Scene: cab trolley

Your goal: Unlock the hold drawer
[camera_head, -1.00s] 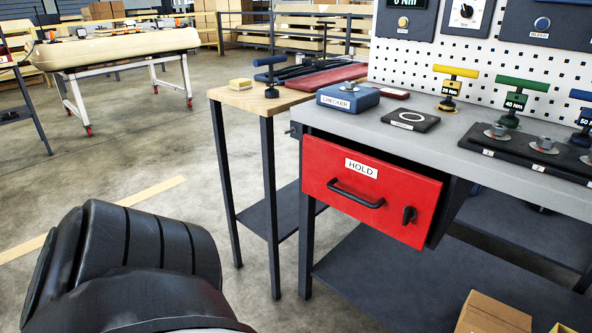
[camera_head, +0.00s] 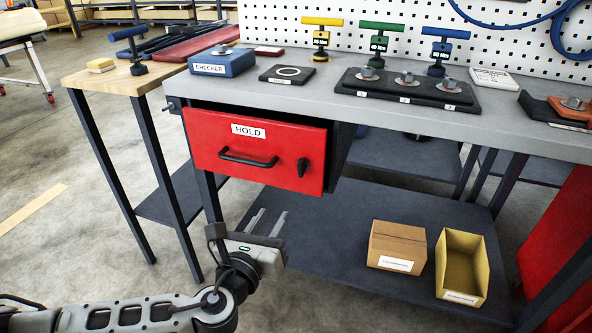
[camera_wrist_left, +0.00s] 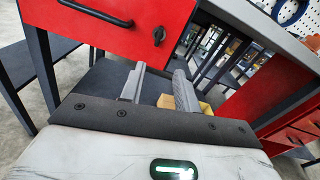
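The red hold drawer (camera_head: 215,148) with the white HOLD label hangs under the grey bench top. It has a black bar handle (camera_head: 248,160) and a black turn knob (camera_head: 302,167) at its right side. In the left wrist view the knob (camera_wrist_left: 159,36) shows above the fingers. My left gripper (camera_head: 268,222) is below the drawer, in front of the lower shelf, fingers apart and pointing up. Its fingers (camera_wrist_left: 157,88) are empty and do not touch the drawer. My right gripper is not in view.
The bench top (camera_head: 300,91) holds a blue checker box (camera_head: 222,64) and several coloured T-handled tools. A closed cardboard box (camera_head: 397,245) and an open yellow bin (camera_head: 460,265) stand on the lower shelf (camera_head: 330,235). A wooden side table (camera_head: 100,80) stands at the left.

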